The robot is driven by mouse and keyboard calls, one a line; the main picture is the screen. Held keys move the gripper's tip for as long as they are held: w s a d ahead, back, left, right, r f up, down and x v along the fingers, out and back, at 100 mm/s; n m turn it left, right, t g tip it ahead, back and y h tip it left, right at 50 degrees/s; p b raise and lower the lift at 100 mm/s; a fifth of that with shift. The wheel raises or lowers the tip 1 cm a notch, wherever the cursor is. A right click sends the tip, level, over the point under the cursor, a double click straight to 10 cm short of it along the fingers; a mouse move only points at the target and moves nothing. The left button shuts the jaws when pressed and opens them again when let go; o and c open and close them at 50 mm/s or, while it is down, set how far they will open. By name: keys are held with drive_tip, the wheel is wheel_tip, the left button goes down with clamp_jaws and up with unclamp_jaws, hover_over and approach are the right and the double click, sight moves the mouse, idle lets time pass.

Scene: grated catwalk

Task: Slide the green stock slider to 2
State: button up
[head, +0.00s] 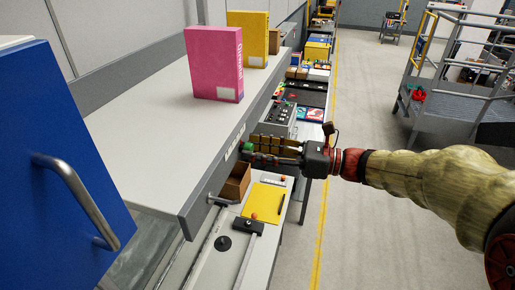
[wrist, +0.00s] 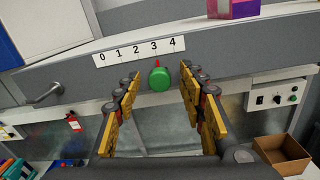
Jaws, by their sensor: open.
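The green slider knob (wrist: 159,79) sits on the grey front face of the shelf in the wrist view. In the head view the green knob (head: 248,147) shows at the tips of my gripper (head: 256,148). My gripper (wrist: 160,85) is open, with one yellow-and-black finger on each side of the knob in the wrist view. Gaps show between the fingers and the knob there.
A pink box (head: 214,66) and a yellow box (head: 248,38) stand on the shelf top (head: 150,130). A blue door (head: 60,160) is at left. A cardboard box (wrist: 283,156) and a button panel (wrist: 276,97) are at right in the wrist view.

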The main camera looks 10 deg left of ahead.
drive_tip(key=shift+c, duration=0.8)
clamp_jaws()
